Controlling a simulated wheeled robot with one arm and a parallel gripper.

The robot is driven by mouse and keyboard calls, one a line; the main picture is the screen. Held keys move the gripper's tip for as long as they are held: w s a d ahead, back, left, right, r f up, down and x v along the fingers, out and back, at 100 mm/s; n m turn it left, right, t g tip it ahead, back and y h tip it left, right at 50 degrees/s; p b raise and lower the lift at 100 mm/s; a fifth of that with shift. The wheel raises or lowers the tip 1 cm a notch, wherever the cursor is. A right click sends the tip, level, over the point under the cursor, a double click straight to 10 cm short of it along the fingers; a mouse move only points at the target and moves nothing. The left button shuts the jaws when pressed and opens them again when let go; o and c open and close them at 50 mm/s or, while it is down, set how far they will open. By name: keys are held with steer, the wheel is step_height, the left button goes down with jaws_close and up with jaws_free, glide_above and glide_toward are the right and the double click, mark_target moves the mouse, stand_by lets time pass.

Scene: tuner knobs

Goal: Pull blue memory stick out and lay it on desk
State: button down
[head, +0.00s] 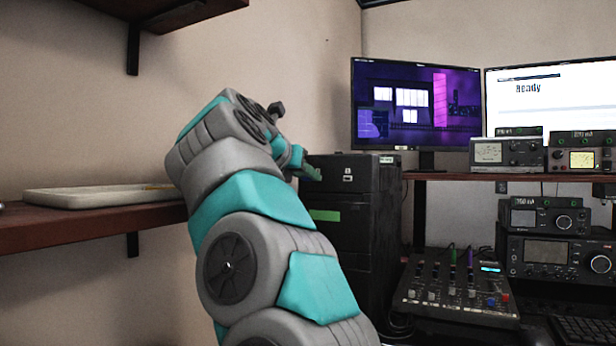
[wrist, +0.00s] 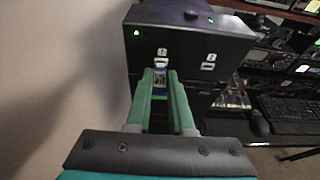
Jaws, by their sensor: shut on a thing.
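The blue memory stick (wrist: 159,83) shows in the wrist view between the tips of my gripper's green fingers. My gripper (wrist: 160,73) is shut on it at the front of the black box (wrist: 185,40). The stick's top end is close to a white-marked socket (wrist: 162,52); I cannot tell whether it is still in it. A second white-marked socket (wrist: 208,66) is to the right. In the head view my gripper (head: 312,173) is at the black box (head: 375,175), and the stick is too small to make out.
A mixer (head: 458,290) and a keyboard (head: 583,330) lie lower right. A wooden shelf (head: 90,228) at left holds a pale tray (head: 100,197). In the wrist view a mouse (wrist: 257,123) lies on the dark desk.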

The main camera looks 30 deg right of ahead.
steer(key=shift+s+a, duration=0.35)
steer(key=shift+a, duration=0.1)
steer(key=shift+s+a+b, duration=0.2)
steer(key=shift+a+b, duration=0.1)
steer(key=shift+b, duration=0.05)
steer(key=shift+s+a+b, duration=0.3)
steer(key=shift+s+a, duration=0.2)
steer(key=shift+a, duration=0.05)
stand_by(0.3)
